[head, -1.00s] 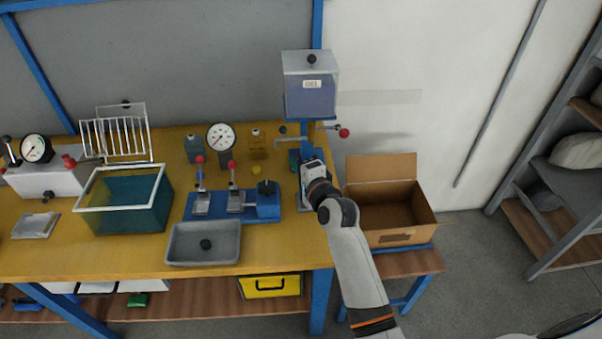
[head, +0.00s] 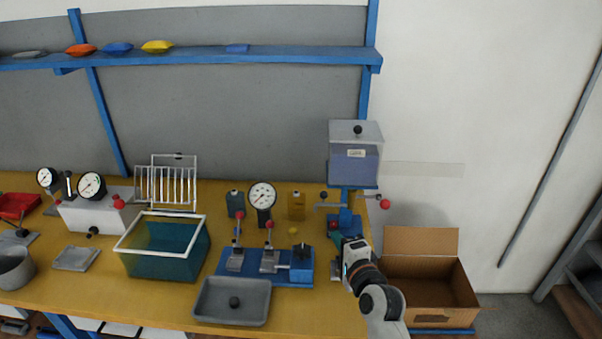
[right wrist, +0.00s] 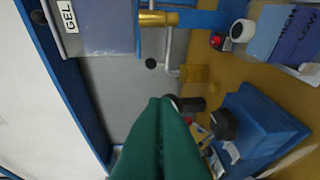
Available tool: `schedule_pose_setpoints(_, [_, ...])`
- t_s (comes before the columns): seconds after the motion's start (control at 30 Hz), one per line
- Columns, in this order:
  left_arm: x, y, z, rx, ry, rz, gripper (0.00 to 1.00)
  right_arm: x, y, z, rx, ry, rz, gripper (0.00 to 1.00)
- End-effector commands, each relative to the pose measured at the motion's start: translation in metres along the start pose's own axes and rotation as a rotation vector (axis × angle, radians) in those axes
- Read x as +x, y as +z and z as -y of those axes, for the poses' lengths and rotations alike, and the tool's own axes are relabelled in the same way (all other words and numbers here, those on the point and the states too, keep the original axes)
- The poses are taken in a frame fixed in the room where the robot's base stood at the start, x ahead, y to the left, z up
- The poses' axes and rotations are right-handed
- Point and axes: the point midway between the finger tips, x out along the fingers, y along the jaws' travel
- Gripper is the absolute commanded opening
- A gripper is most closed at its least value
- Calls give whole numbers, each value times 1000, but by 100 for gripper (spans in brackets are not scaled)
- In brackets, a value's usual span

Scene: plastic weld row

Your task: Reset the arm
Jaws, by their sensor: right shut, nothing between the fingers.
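My right gripper (head: 338,240) is at the right end of the yellow workbench (head: 60,290), just below the gel dispenser (head: 355,165). In the right wrist view its green fingers (right wrist: 160,140) are pressed together with nothing between them. In the head view, my right arm comes in from the lower right, beside the cardboard box. My left gripper is not in any view now.
A blue clamp fixture (head: 300,268) is left of my gripper. A grey tray (head: 205,312) lies in front of it. A teal tank (head: 165,262) stands further left. An open cardboard box (head: 425,318) is right of the bench. A blue shelf (head: 290,57) runs above.

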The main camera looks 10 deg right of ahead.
Motion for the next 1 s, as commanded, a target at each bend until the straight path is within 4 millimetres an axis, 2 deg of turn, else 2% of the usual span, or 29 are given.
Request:
schedule_pose_setpoints(0.07, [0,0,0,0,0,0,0,-6,-1,7,-44,-28,-9,0])
schedule_pose_setpoints(0.17, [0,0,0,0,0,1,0,-31,-7,34,-210,-135,-53,0])
schedule_pose_setpoints(0.27, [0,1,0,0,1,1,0,-77,-16,75,-488,-311,-152,0])
schedule_pose_setpoints(0.3, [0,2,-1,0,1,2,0,-99,-18,91,-604,-383,-203,0])
schedule_pose_setpoints(0.4, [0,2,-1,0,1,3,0,-148,-23,119,-838,-526,-331,0])
schedule_pose_setpoints(0.5, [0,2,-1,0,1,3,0,-187,-25,136,-1000,-626,-442,0])
schedule_pose_setpoints(0.7, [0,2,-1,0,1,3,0,-250,-25,154,-1221,-762,-637,0])
schedule_pose_setpoints(0.9, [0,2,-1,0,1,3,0,-304,-24,162,-1379,-859,-823,0])
schedule_pose_setpoints(1.0, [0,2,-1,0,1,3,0,-324,-23,166,-1438,-895,-907,0])
